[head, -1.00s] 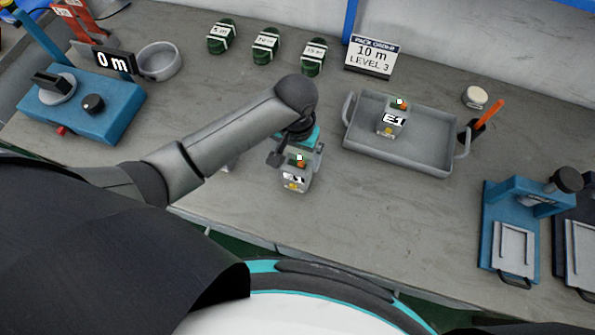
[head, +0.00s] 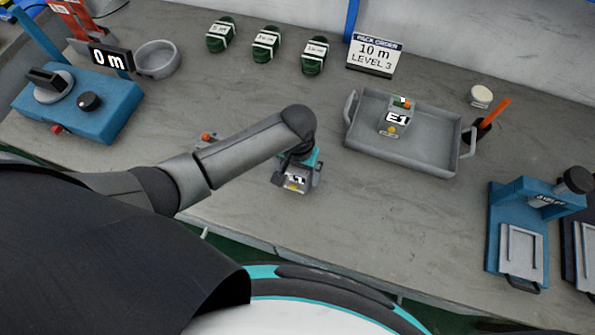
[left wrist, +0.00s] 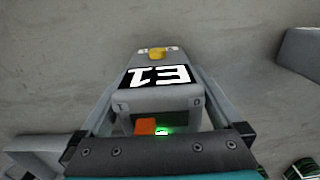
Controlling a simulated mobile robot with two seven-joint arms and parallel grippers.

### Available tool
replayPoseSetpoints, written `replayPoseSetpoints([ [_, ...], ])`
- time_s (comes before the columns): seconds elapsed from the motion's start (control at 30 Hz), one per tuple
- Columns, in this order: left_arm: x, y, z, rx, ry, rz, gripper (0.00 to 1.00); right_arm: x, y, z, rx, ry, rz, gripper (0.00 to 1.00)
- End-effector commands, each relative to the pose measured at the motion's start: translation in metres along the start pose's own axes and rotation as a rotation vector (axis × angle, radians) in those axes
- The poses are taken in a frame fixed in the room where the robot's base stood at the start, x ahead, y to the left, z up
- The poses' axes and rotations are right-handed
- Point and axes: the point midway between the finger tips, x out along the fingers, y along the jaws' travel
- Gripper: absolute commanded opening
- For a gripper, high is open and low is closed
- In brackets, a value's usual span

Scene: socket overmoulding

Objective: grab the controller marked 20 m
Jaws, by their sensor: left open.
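A small grey controller (head: 296,183) stands on the bench, left of the tray and partly covered by my left gripper (head: 298,170). In the left wrist view the controller (left wrist: 157,97) shows a black display reading E1 upside down, a yellow knob, an orange switch and a green light. My left gripper (left wrist: 158,110) is open, with one finger on each side of the controller; whether they touch it I cannot tell. A second controller (head: 396,119), also reading E1, stands in the tray. No 20 m mark is legible on either. My right gripper is not in view.
A grey tray (head: 425,156) stands to the right, before a sign (head: 374,56) reading 10 m LEVEL 3. Several green coils lie at the back. A blue measuring device (head: 75,105) is at left, a blue press (head: 517,230) at right. An orange-topped object (head: 208,138) sits behind my arm.

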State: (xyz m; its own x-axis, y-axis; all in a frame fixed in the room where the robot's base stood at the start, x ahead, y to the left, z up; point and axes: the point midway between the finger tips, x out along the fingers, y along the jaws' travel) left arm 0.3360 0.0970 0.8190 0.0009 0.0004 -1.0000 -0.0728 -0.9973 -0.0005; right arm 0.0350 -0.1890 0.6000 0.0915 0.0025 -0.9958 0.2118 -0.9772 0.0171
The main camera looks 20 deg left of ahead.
Motion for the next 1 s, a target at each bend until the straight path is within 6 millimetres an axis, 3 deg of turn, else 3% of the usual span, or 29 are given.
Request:
replayPoseSetpoints([
  [0.07,-0.0004,0.0,-0.0001,0.0,0.0,0.0,0.93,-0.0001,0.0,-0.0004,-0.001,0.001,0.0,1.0],
  [0.7,-0.0005,-0.0003,-0.0001,-0.001,0.0,0.0,0.22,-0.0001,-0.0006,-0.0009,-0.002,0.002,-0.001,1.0],
  [1.0,-0.0032,-0.0002,-0.0005,-0.001,0.001,0.0,0.22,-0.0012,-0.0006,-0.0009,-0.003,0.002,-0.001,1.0],
])
